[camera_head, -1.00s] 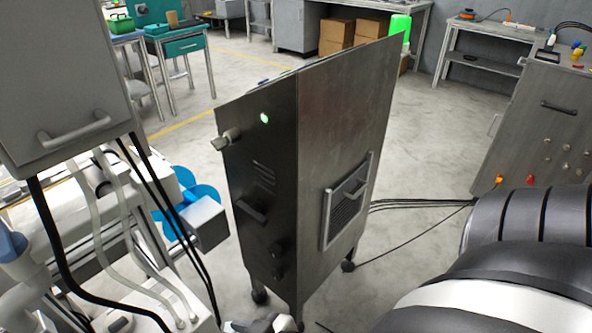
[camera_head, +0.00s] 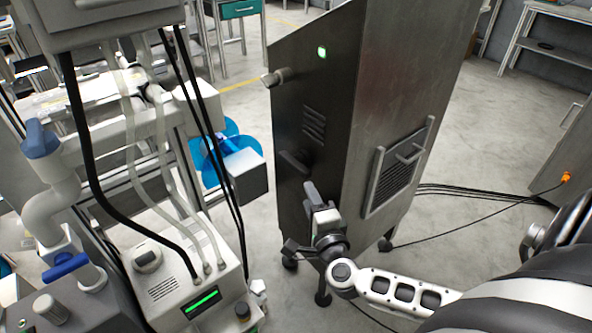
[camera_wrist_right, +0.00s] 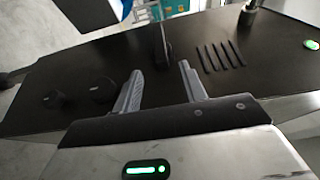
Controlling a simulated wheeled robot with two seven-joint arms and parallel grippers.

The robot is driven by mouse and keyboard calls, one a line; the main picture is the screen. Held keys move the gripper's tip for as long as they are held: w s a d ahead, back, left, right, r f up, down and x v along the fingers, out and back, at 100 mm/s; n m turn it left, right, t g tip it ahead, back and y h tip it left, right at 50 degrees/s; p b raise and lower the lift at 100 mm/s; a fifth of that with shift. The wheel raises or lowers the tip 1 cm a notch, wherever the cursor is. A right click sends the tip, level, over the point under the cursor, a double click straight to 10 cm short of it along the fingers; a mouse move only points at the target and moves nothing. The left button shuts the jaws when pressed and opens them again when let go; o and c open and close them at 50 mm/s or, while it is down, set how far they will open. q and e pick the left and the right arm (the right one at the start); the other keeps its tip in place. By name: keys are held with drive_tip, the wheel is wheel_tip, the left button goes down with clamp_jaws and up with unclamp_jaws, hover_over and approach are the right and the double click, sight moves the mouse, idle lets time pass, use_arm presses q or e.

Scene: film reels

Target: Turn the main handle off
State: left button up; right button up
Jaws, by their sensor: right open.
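A tall metal cabinet (camera_head: 395,90) has a dark front panel with a black bar handle (camera_head: 293,164) below its vent slots. The handle also shows in the right wrist view (camera_wrist_right: 163,45), ahead of my fingers and roughly in line with the gap between them. My right gripper (camera_head: 311,192) is open in front of the panel, just below and right of the handle in the head view. Its two fingers stand apart in the right wrist view (camera_wrist_right: 157,72) with nothing between them; contact with the handle is not visible. My left gripper is out of view.
The panel bears a lit green lamp (camera_head: 322,52), a metal cylinder (camera_head: 278,77), and two dark knobs (camera_wrist_right: 102,89) beside my fingers. A white machine (camera_head: 195,285) with hoses and cables stands left. Cables (camera_head: 470,190) run right. Floor right of the cabinet is largely clear.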

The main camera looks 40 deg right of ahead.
sight(297, 171)
drive_tip(key=b+x, duration=0.2)
drive_tip(key=x, duration=0.9)
drive_tip(key=shift+w, duration=0.15)
drive_tip(key=shift+f, duration=0.1)
drive_tip(key=c, duration=0.6)
